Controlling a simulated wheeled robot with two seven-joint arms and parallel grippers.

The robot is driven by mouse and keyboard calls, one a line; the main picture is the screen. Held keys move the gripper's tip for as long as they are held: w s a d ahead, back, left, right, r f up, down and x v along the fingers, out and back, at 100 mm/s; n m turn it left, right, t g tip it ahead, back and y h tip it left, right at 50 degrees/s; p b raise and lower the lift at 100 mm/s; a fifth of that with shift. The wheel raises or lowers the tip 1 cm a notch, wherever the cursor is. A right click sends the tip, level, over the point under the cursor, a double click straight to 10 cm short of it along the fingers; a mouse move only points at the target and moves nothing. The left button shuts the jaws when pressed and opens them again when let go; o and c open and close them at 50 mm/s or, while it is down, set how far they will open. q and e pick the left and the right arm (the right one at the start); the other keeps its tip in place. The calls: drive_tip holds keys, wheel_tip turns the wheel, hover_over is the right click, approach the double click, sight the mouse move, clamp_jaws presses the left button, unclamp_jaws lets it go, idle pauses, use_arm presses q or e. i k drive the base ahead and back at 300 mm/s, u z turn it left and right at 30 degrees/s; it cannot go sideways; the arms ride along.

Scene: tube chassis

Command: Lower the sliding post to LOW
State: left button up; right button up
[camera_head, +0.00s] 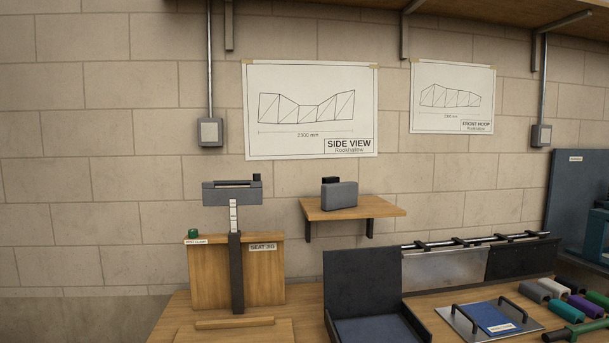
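The sliding post (233,217) stands upright at the left of the bench, in front of a wooden board labelled SEAT JIG (262,262). Its white marked section shows above a dark vertical guide (236,275). A grey block (228,193) with a small dark knob (256,178) sits across its top, well above the board. A small green knob (193,233) sits on the board's top left, above a label that seems to read POST CLAMP. The scale marks are too small to read. Neither of my grippers is in view.
A small wall shelf (382,206) holds a grey block (339,196) right of the post. A dark open seat-like box (363,285) stands on the bench (300,307). Further right are a blue folder (488,317) on a handled tray and several coloured rolls (566,311).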

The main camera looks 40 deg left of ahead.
sight(212, 196)
drive_tip(key=u, duration=0.3)
drive_tip(key=i, duration=0.95)
drive_tip(key=u, duration=0.6)
